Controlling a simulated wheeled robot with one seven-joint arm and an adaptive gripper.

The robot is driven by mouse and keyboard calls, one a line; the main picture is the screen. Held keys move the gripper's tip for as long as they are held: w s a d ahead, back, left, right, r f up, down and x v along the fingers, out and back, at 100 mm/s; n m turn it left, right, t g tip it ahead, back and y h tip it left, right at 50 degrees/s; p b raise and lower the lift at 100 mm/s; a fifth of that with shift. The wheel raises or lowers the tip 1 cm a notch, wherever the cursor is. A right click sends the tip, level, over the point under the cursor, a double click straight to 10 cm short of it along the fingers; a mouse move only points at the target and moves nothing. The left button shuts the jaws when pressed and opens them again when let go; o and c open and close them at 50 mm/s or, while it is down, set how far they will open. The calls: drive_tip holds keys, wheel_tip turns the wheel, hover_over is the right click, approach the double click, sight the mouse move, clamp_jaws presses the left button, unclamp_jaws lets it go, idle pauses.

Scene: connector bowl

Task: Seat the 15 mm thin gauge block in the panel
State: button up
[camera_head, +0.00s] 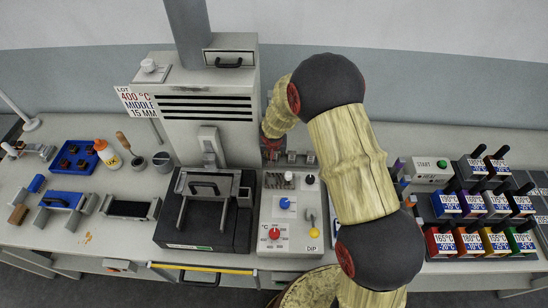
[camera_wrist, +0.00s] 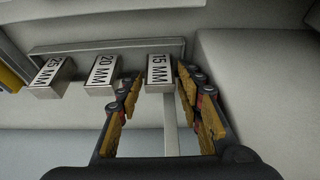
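The 15 MM gauge block (camera_wrist: 160,72) is a small grey block with a white label. It stands at the right end of a row in the wrist view. My gripper (camera_wrist: 157,82) is open, with one finger on each side of this block. A gap shows on the left side; the right finger is close, and I cannot tell whether it touches. In the head view my arm hides most of the gripper, behind the control panel (camera_head: 272,208), which has knobs and a DIP lever.
The 20 MM block (camera_wrist: 101,75) stands close to my left finger, with the 25 MM block (camera_wrist: 52,77) beyond it. A grey furnace (camera_head: 208,130) is left of the panel. Colored labeled blocks (camera_head: 470,241) fill the right. A sign (camera_head: 138,101) reads 400 °C, MIDDLE, 15 MM.

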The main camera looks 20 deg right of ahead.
drive_tip(key=shift+w+f, duration=0.1)
drive_tip(key=shift+f, duration=0.1)
drive_tip(key=shift+c, duration=0.8)
drive_tip(key=c, duration=0.8)
